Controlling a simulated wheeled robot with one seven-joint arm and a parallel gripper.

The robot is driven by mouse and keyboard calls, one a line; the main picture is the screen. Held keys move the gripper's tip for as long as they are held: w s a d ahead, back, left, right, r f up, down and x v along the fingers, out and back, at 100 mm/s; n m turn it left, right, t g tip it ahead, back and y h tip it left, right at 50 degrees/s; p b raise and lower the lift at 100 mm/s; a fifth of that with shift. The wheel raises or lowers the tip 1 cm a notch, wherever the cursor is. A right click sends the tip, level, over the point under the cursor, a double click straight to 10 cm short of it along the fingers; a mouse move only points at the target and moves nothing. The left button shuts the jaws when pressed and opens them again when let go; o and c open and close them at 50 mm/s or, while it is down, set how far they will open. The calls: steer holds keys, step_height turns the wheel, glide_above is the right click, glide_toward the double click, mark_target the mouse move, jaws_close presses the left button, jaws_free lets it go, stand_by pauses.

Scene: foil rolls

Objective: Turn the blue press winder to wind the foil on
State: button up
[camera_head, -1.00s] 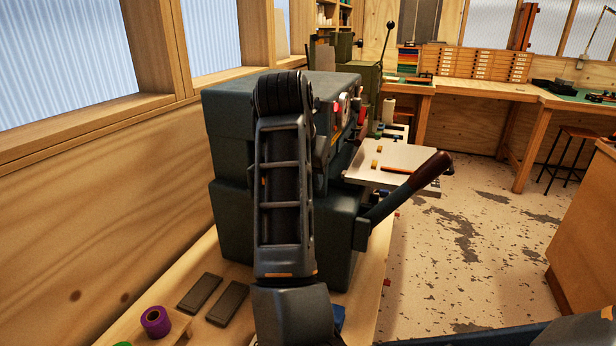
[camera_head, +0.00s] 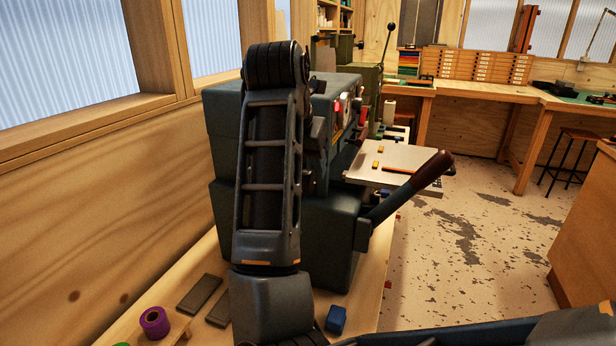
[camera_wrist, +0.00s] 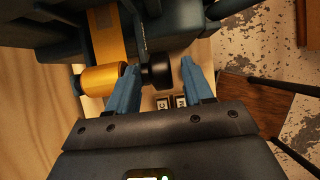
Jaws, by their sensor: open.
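The blue-grey press (camera_head: 225,130) stands on the bench in the head view, with my arm in front of it. In the wrist view, a gold foil roll (camera_wrist: 100,81) hangs at the left, with a gold foil strip (camera_wrist: 108,35) running up from it. My gripper does not show in the head view.
The press's long lever (camera_head: 405,190) sticks out to the right. A purple roll (camera_head: 154,322), dark flat bars (camera_head: 199,294) and a blue block (camera_head: 336,319) lie on the bench. Two small lettered blocks (camera_wrist: 163,103) lie below the knob in the wrist view.

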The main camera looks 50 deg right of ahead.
steer(key=shift+v, duration=1.75)
